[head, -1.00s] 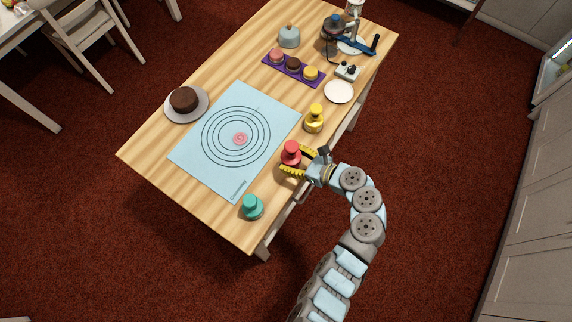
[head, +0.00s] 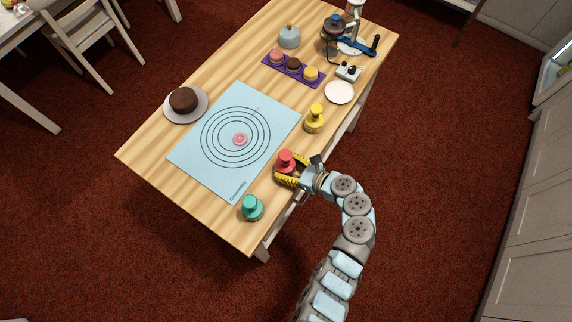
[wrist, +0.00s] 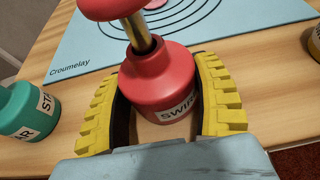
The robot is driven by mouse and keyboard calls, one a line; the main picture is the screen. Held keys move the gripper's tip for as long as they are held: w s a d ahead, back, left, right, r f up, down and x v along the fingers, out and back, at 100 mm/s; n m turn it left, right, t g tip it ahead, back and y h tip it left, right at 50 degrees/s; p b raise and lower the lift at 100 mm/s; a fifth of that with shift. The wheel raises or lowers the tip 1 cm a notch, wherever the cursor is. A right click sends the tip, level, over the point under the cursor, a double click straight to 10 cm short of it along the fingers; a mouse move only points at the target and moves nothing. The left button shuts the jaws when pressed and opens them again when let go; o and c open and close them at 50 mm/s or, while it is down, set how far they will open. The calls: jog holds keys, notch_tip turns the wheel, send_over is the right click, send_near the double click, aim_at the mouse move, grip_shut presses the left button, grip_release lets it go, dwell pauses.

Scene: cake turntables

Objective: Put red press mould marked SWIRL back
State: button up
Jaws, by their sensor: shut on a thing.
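The red press mould (head: 286,161) is at the table's right edge in the head view, between the yellow mould and the teal mould. In the wrist view the red mould (wrist: 160,85) shows a round knob, a metal stem and a label reading SWIRL. My gripper (head: 288,169) is shut on it, with a yellow ribbed finger on either side of its body. The fingers also show in the wrist view (wrist: 162,90). I cannot tell whether its base touches the wood.
The teal mould (head: 251,208) and yellow mould (head: 314,118) stand along the same edge. The blue mat (head: 272,112) bears printed rings and a pink disc (head: 240,139). A white plate (head: 339,92) and a purple tray (head: 268,65) with cakes lie farther back.

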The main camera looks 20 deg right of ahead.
jog(key=o, duration=1.3)
jog(key=shift+c, duration=0.2)
jog(key=shift+r, duration=0.2)
jog(key=p+v, duration=0.1)
jog(key=v, duration=1.1)
jog(key=shift+w, duration=0.15)
